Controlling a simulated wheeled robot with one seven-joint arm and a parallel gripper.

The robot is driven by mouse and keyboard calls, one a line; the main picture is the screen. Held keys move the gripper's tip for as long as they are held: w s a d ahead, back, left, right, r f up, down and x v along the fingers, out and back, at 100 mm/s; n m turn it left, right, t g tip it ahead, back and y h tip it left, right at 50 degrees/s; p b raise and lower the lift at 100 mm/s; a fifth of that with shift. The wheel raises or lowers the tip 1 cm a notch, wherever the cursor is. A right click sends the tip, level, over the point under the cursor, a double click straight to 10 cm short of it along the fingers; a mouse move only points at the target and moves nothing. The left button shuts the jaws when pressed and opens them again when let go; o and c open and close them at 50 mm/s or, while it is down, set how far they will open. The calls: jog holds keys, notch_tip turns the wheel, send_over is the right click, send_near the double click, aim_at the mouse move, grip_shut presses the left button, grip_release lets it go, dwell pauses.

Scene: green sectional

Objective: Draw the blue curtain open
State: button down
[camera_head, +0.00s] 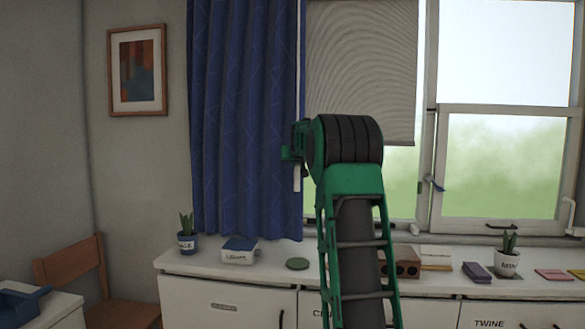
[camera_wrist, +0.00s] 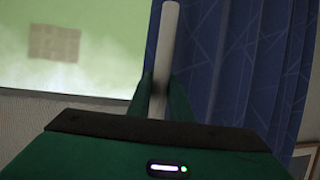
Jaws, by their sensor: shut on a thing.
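The blue curtain (camera_head: 240,120) hangs in folds over the left part of the window. Its right edge lies just left of my gripper. It fills the right side of the wrist view (camera_wrist: 245,65). A pale wand (camera_head: 297,180) hangs upright along that right edge. In the wrist view the wand (camera_wrist: 166,45) runs between the two green fingers. My gripper (camera_head: 291,154) is shut on the wand at about mid-height of the curtain. It shows from behind in the wrist view (camera_wrist: 157,98). My arm hides part of the window and counter.
A grey blind (camera_head: 362,70) covers the upper window right of the curtain. Below, a white counter (camera_head: 440,285) holds a potted plant (camera_head: 187,240), a labelled box (camera_head: 239,251), a green disc (camera_head: 297,264) and another plant (camera_head: 508,260). A wooden chair (camera_head: 75,268) stands at left.

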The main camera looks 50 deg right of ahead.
jog(key=c, duration=1.7)
grip_release()
jog(key=shift+a, duration=0.1)
jog(key=shift+o, duration=0.4)
jog(key=v, duration=1)
jog(key=shift+s+a, duration=0.2)
jog(key=shift+a, duration=0.05)
jog(key=shift+r, duration=0.1)
